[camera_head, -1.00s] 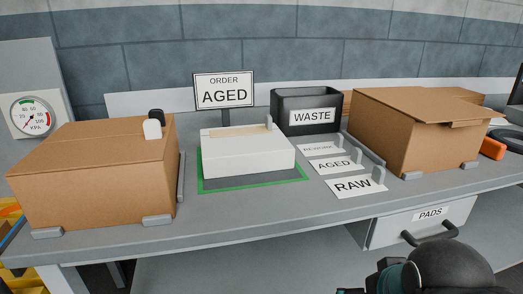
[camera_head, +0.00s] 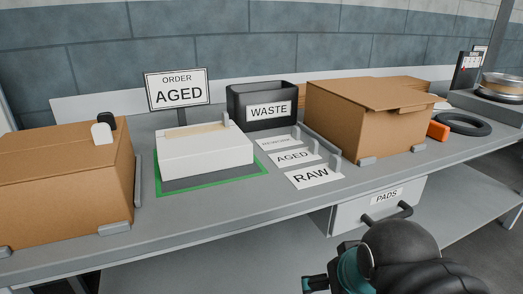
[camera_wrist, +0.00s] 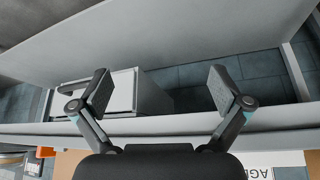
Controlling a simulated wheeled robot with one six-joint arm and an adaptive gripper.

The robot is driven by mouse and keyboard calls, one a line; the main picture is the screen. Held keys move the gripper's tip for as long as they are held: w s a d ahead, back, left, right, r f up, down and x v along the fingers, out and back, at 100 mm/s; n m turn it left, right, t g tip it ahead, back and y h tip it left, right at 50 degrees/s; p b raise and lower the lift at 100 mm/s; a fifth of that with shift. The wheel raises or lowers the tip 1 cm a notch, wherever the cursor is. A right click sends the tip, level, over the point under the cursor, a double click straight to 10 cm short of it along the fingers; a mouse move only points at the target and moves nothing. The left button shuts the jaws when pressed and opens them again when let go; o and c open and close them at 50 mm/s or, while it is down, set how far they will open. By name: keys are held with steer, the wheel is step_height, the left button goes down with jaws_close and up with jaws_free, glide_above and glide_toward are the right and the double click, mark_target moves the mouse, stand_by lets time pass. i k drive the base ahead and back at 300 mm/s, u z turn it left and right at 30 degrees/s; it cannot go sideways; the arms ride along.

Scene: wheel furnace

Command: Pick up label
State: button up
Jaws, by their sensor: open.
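Three white labels lie in a row on the grey bench in the head view: the RAW label (camera_head: 312,177) in front, the AGED label (camera_head: 292,157) behind it, and a third label (camera_head: 278,143) with print too small to read. Each has a small grey upright tab at its right end. My gripper (camera_wrist: 160,88) is open and empty in the wrist view, its two fingers wide apart. In the head view it is at the bottom, in front of and below the bench edge, apart from the labels. Part of a white lettered surface (camera_wrist: 255,172) shows at the wrist view's bottom edge.
A white box (camera_head: 205,157) sits on a green-edged mat (camera_head: 215,188) by the ORDER AGED sign (camera_head: 178,90). A black WASTE bin (camera_head: 235,108) stands behind the labels. Cardboard boxes (camera_head: 65,200) (camera_head: 370,130) flank them. The PADS drawer (camera_head: 360,215) is under the bench.

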mark_target(286, 159)
steer(key=k, duration=0.5)
steer(key=u, duration=1.2)
steer(key=i, duration=0.85)
steer(key=z, duration=2.35)
